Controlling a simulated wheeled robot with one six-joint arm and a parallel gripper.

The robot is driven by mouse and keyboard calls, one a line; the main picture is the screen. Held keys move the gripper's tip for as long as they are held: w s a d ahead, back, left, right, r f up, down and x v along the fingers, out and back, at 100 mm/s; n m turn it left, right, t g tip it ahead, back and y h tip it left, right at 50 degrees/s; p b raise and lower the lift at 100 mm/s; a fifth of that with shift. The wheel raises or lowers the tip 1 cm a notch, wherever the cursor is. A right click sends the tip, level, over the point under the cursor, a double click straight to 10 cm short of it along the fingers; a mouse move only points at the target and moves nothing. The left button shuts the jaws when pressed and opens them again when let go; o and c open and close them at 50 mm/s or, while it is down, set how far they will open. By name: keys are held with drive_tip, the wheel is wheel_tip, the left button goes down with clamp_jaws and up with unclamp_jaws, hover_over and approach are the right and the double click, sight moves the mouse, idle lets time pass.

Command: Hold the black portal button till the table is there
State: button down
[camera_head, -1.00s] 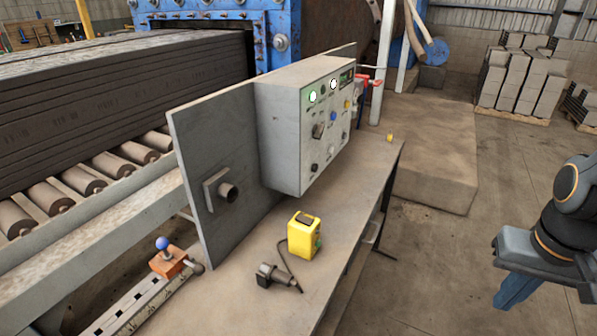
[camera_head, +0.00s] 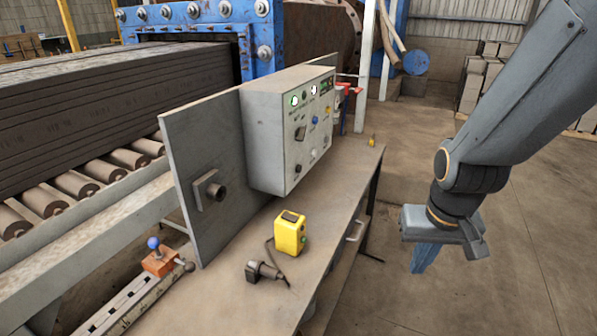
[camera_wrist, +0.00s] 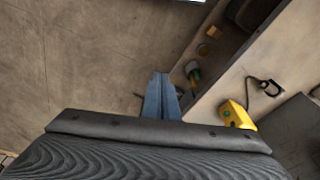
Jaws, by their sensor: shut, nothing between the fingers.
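A grey control box (camera_head: 262,140) stands on the bench, its panel facing right, with two lit lamps, a blue button (camera_head: 315,120) and several dark knobs or buttons, among them a dark one low on the panel (camera_head: 298,168). The labels are too small to read, so I cannot tell which is the black portal button. My gripper (camera_head: 423,259) points down over the floor, right of the bench and apart from the box. Its blue fingers are shut and empty; they also show in the wrist view (camera_wrist: 161,82). No separate moving table is identifiable.
A yellow box (camera_head: 290,234) with a green button and a dark corded part (camera_head: 262,271) lie on the bench (camera_head: 235,290). A roller conveyor carries dark slabs (camera_head: 110,95). Floor beside the bench is clear.

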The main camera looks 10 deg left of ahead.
sight(299, 169)
drive_tip(key=w+a+f+t+y+b, duration=0.1)
drive_tip(key=w+a+t+b, duration=0.1)
drive_tip(key=w, duration=0.5)
drive_tip(key=w+a+f+m+t+b, duration=0.1)
drive_tip(key=w+f+t, duration=0.15)
drive_tip(key=w, duration=0.35)
drive_tip(key=w+a+f+t+y+b, duration=0.1)
drive_tip(key=w+a+t+b, duration=0.15)
drive_tip(key=w, duration=0.45)
drive_tip(key=w+a+r+m+t+y+b, duration=0.1)
drive_tip(key=w+a+r+t+y+b, duration=0.3)
drive_tip(key=w+a+t+y+b, duration=0.1)
drive_tip(key=shift+w+a+r+t+y, duration=0.2)
drive_tip(key=shift+w+a+t+y, duration=0.4)
drive_tip(key=shift+w+a+t, duration=1)
drive_tip(key=shift+s+a, duration=0.4)
drive_tip(key=shift+a, duration=0.25)
drive_tip(key=w+a, duration=0.3)
drive_tip(key=a, duration=0.5)
drive_tip(key=shift+a+b, duration=0.15)
drive_tip(key=shift+b, duration=0.15)
drive_tip(key=shift+w+a, duration=0.1)
drive_tip(key=shift+a, duration=0.2)
